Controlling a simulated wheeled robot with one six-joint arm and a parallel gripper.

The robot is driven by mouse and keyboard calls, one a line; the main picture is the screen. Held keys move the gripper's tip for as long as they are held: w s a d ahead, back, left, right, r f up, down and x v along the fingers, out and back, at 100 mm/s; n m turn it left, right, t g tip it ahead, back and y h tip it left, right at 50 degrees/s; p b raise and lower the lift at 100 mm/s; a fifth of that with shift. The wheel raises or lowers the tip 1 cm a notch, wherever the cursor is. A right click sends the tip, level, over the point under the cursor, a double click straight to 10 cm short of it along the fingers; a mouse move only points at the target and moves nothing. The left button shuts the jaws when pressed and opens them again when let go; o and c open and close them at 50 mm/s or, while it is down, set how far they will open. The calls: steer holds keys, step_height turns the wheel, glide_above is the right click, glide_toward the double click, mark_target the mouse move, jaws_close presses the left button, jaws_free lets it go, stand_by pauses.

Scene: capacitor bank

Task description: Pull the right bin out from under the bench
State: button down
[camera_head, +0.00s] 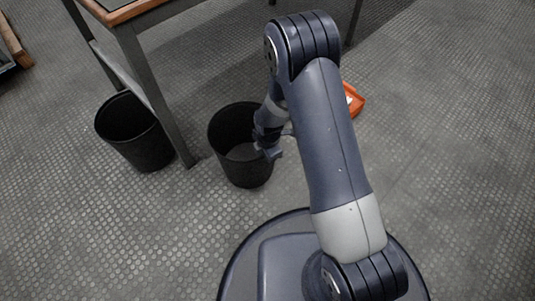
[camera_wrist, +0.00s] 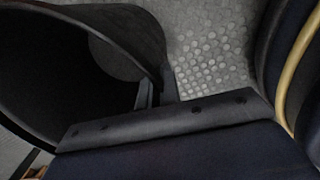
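The right bin (camera_head: 224,150), black and round, stands on the floor to the right of the near bench leg, clear of the bench top in the picture. My gripper (camera_head: 273,151) is at the right side of its rim. In the wrist view the bin (camera_wrist: 120,35) fills the upper left, its dark inside showing. The fingers of my gripper (camera_wrist: 157,94) stand on either side of its wall, one inside and one outside, and look closed on it. The bench (camera_head: 152,90) has a wood-edged top and grey metal legs.
Another black bin (camera_head: 150,150) stands at the left, partly behind the bench frame. An orange object (camera_head: 355,100) lies behind my arm, partly hidden. A wooden piece (camera_head: 14,42) is at the far left edge. The textured floor (camera_head: 90,235) at the front left is clear.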

steer(key=shift+s+d, duration=0.15)
steer(key=shift+s, duration=0.15)
steer(key=c, duration=1.5)
jaws_free()
steer(key=shift+c, duration=0.2)
step_height(320, 180, up, 11)
steer(key=p, duration=0.5)
steer(key=shift+s+d, duration=0.2)
steer(key=shift+s, duration=0.15)
steer(key=shift+f, duration=0.2)
